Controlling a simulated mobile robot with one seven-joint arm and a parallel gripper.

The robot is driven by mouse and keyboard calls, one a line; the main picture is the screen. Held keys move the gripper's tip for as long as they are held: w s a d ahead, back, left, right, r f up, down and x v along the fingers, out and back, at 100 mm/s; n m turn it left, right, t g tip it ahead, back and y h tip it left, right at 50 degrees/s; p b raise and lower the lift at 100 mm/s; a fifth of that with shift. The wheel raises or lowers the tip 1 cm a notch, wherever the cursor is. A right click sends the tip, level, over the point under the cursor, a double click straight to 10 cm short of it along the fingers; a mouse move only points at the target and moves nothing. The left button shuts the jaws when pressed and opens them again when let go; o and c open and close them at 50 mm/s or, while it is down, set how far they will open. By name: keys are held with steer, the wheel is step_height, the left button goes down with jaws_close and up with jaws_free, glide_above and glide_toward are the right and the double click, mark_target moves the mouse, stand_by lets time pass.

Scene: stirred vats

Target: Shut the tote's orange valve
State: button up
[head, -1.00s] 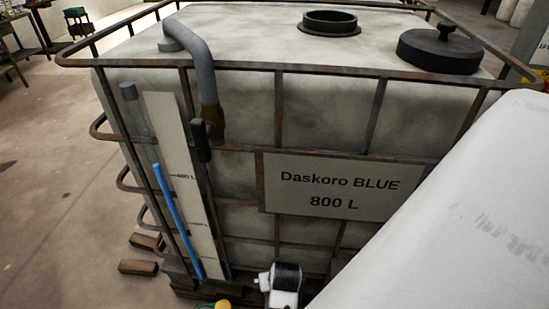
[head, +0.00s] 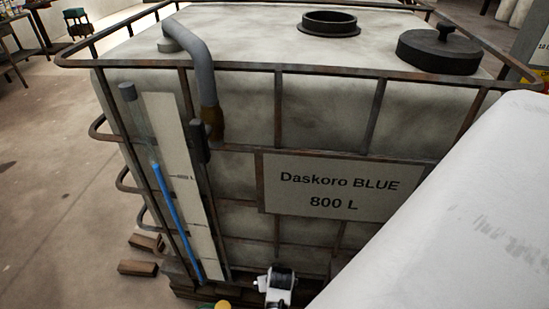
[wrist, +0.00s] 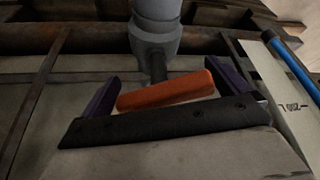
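The tote's orange valve handle (wrist: 166,92) shows in the wrist view as a bar lying crosswise, its right end slightly higher. It sits on a dark stem below a grey pipe fitting (wrist: 155,42). My gripper (wrist: 162,72) is open, with its purple fingers spread wide, one by each end of the handle. I cannot tell whether they touch it. The tote (head: 235,105) is a stained white tank in a rusty cage, labelled Daskoro BLUE 800 L, in the head view. The orange handle is not visible there.
A level gauge with a blue column (head: 178,220) runs down the tote's left front; it also shows in the wrist view (wrist: 290,70). Rusty cage bars surround the valve. Wooden blocks (head: 138,268) lie at the lower left. Floor to the left is clear.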

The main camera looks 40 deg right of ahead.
steer(key=c, duration=0.6)
steer(key=shift+m+p, duration=0.3)
steer(key=shift+r+m+g+h+p, duration=0.15)
steer(key=shift+m+g+h+p, duration=0.3)
steer(key=shift+m+p, duration=0.6)
steer(key=shift+m+g+h+p, duration=0.25)
steer(key=shift+m+g+p, duration=0.25)
steer(key=shift+m, duration=1.05)
steer(key=o, duration=0.7)
steer(key=shift+c, duration=0.2)
